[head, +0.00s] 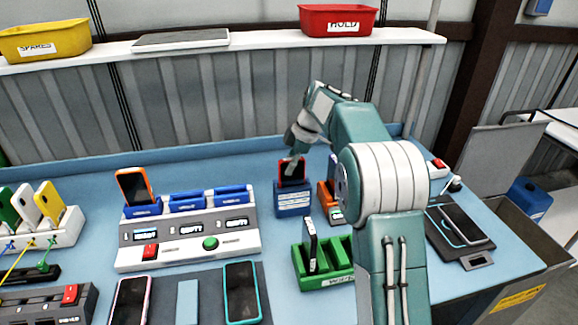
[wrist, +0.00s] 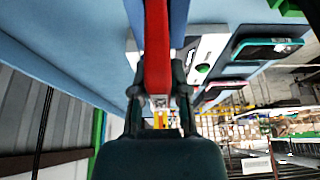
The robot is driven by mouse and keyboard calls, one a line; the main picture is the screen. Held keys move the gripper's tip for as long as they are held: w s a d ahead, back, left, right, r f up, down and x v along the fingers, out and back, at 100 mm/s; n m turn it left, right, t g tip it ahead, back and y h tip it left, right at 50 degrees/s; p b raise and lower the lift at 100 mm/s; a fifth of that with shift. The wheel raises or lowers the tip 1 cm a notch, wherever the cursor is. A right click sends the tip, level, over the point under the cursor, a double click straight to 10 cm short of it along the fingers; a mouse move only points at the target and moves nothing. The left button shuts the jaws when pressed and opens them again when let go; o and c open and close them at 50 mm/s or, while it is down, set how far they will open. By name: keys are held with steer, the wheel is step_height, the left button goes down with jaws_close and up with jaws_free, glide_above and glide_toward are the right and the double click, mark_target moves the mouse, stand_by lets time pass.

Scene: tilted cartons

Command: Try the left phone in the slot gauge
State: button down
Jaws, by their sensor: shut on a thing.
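A red-cased phone with a dark face (head: 291,172) stands upright at the top of a blue block with a white label, which looks like the slot gauge (head: 293,205). My gripper (head: 293,157) is above the block and shut on the phone's upper part. In the wrist view the red phone (wrist: 157,45) shows edge-on between my fingers (wrist: 158,98). Blue walls of the gauge (wrist: 179,22) lie on both sides of its far part. How deep the phone sits in the slot is hard to tell.
A grey tester (head: 185,255) with an orange phone (head: 135,186) stands left. A green rack (head: 325,262) holding a dark phone stands in front of the gauge. An orange stand (head: 327,198) is close right, partly behind my arm. Two phones lie on a front mat (head: 212,310).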

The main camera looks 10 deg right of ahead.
steer(key=c, duration=0.5)
jaws_free()
steer(key=shift+c, duration=0.2)
steer(key=shift+r, duration=0.7)
jaws_close()
steer(key=shift+f, duration=0.2)
stand_by(1.3)
